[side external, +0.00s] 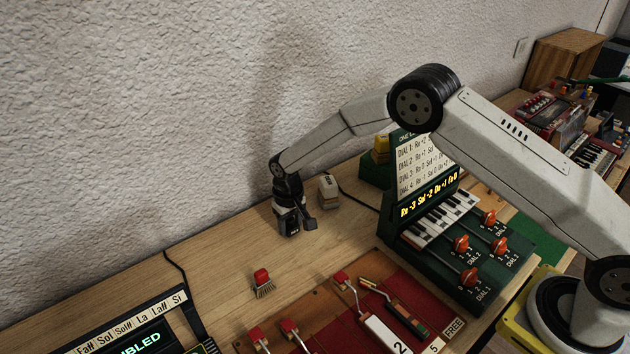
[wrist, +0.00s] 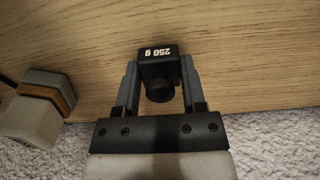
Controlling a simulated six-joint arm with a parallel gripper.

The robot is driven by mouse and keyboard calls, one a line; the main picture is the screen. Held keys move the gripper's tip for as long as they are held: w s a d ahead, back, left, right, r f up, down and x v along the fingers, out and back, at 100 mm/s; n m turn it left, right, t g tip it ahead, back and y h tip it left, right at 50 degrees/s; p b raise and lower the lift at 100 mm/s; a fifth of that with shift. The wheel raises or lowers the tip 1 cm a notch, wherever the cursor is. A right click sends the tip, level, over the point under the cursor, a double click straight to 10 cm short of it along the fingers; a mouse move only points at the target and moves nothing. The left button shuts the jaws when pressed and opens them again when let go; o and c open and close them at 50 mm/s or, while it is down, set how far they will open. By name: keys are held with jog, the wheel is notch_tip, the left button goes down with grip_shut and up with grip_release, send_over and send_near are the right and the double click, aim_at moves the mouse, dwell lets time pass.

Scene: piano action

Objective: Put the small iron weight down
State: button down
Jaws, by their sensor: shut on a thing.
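The small iron weight (wrist: 159,68) is black and marked "250 g". In the wrist view it sits between the two fingers of my gripper (wrist: 158,85), which is shut on it. In the side external view my gripper (side external: 296,221) points down near the wall at the back of the wooden table (side external: 225,258). The weight is mostly hidden there by the fingers. I cannot tell whether its underside touches the table.
A red-topped brush (side external: 262,281) lies in front. A green dial console (side external: 465,235) and a red mat (side external: 440,310) with hammers lie to the right. Bare wood surrounds the gripper's left side.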

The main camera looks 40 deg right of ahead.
aim_at(291, 219)
jog(key=shift+c, duration=0.8)
grip_release()
jog(key=shift+f, duration=0.1)
notch_tip(291, 219, up, 12)
jog(key=shift+r, duration=0.2)
jog(key=shift+d, duration=0.1)
jog(key=s+d+r+t, duration=0.1)
jog(key=s+d, duration=0.5)
jog(key=s, duration=0.7)
jog(key=s+d+r+t, duration=0.1)
jog(key=s+d+r, duration=0.2)
jog(key=s, duration=1)
jog(key=d, duration=0.3)
jog(key=shift+d+t, duration=0.15)
jog(key=shift+t, duration=0.15)
